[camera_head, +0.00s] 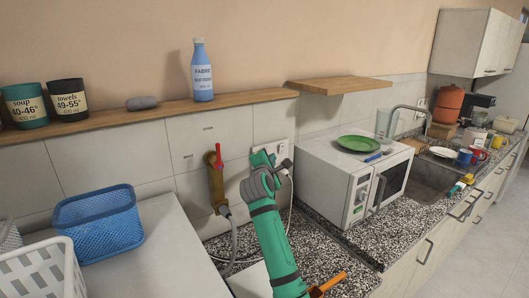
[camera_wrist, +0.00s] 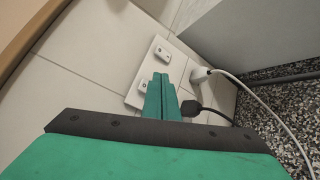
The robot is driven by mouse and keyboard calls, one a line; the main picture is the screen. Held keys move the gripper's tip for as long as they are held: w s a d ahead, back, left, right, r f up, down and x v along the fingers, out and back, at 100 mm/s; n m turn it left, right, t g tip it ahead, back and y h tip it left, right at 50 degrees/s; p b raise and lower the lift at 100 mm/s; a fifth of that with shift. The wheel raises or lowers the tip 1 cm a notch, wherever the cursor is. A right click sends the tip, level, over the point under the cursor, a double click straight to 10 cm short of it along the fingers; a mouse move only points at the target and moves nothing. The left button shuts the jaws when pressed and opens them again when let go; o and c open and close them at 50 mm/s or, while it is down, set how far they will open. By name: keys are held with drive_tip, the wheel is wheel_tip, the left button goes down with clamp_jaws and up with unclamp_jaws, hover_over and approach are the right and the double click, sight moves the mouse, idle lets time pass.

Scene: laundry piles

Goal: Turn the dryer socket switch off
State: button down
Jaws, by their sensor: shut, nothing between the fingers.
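The white socket plate (camera_wrist: 134,99) is on the tiled wall, tilted in the wrist view. It bears two switches, an upper one (camera_wrist: 161,52) and a lower one (camera_wrist: 142,86). A white plug (camera_wrist: 200,75) and a black plug (camera_wrist: 190,108) sit in its sockets. I cannot tell which switch belongs to the dryer, nor either switch's position. My green gripper (camera_wrist: 160,82) is shut and empty, its fingertips just beside the lower switch; contact is unclear. In the head view my gripper (camera_head: 263,158) is at the wall left of the microwave, hiding most of the plate.
The microwave (camera_head: 337,197) stands close to the right on the speckled counter (camera_head: 325,255). A red-handled tap (camera_head: 216,185) with a hose is to the left. A wooden shelf (camera_head: 150,116) runs above. A blue basket (camera_head: 98,222) stands further left.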

drive_tip(key=shift+w+a+r, duration=0.15)
drive_tip(key=shift+w+a, duration=0.4)
drive_tip(key=shift+w, duration=0.2)
drive_tip(key=shift+w+a, duration=0.1)
idle(1.6)
drive_tip(key=shift+w+a, duration=0.15)
drive_tip(key=shift+w, duration=0.05)
drive_tip(key=shift+w+a+r, duration=0.1)
drive_tip(key=shift+w+a, duration=0.05)
drive_tip(key=shift+w, duration=0.1)
idle(0.7)
idle(0.3)
drive_tip(key=shift+s+d, duration=0.4)
drive_tip(key=shift+s, duration=0.2)
drive_tip(key=s+d, duration=0.1)
drive_tip(key=s, duration=0.1)
drive_tip(key=s+d, duration=0.2)
drive_tip(key=shift+f, duration=0.4)
